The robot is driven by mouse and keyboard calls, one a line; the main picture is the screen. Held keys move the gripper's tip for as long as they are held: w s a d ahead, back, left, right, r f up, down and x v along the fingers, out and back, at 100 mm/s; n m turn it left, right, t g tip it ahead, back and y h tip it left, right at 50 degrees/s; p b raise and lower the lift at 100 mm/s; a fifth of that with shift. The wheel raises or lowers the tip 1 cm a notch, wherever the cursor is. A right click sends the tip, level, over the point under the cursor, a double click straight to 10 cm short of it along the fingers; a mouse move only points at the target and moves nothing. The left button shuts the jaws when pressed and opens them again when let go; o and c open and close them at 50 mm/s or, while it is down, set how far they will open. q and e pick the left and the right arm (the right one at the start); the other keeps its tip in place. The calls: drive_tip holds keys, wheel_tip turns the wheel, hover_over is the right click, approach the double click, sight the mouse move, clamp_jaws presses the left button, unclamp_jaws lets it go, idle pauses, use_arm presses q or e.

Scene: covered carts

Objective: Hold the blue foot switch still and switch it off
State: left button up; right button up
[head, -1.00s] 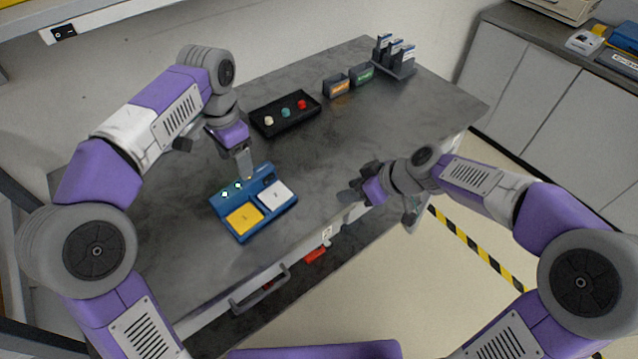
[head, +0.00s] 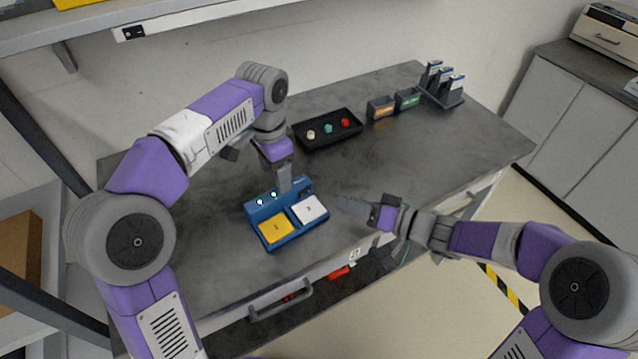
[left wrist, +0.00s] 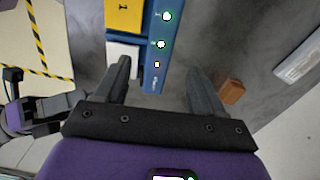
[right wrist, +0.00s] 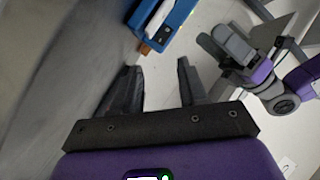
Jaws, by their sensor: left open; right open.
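The blue foot switch (head: 298,233) lies on the grey table, with a yellow pedal (head: 276,228) marked 1 and a white pedal (head: 310,209). Two indicators (head: 260,202) on its back strip glow pale green-white. My left gripper (head: 284,188) is open, pointing down at the strip's rear side. In the left wrist view the switch (left wrist: 154,30) reaches toward the gap between the open fingers. My right gripper (head: 342,204) is open, right of the white pedal and apart from the switch. In the right wrist view the switch's end (right wrist: 178,18) lies beyond the fingertips.
A black tray (head: 312,144) with white, teal and red knobs stands behind the switch. Two small labelled bins (head: 380,108) and a rack (head: 452,99) stand at the back right. A shelf (head: 215,18) hangs over the back. The table's front right is clear.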

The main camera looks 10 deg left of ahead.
sight(288, 211)
use_arm(q)
wheel_tip(288, 211, down, 7)
drive_tip(key=shift+r, duration=0.2)
clamp_jaws()
use_arm(e)
drive_tip(key=shift+a+r+n, duration=0.15)
drive_tip(key=shift+r+n, duration=0.05)
drive_tip(key=shift+n, duration=0.1)
drive_tip(key=c, duration=0.5)
drive_tip(key=a+r+n+g, duration=0.1)
drive_tip(key=n+g, duration=0.1)
drive_tip(key=n, duration=0.1)
drive_tip(key=s+a+r+n+g, duration=0.1)
drive_tip(key=n+g, duration=0.1)
drive_tip(key=n, duration=0.2)
drive_tip(key=s+a+r+n+g, duration=0.1)
drive_tip(key=r+n, duration=0.1)
drive_tip(key=n, duration=0.2)
drive_tip(key=shift+s+a+g, duration=0.15)
drive_tip(key=shift+g, duration=0.25)
clamp_jaws()
drive_tip(key=shift+w+d+r+n+g+h, duration=0.1)
drive_tip(key=shift+w+d+r+n+h, duration=0.35)
drive_tip(key=shift+n+h, duration=1)
drive_tip(key=shift+w+d+r+n+g+h, duration=0.1)
drive_tip(key=shift+d+r+n+h, duration=0.55)
drive_tip(key=shift+n, duration=1.55)
drive_tip(key=shift+w+d+r+n+g+h, duration=0.1)
drive_tip(key=shift+w+d+r+n+h, duration=0.35)
drive_tip(key=shift+n+h, duration=1.05)
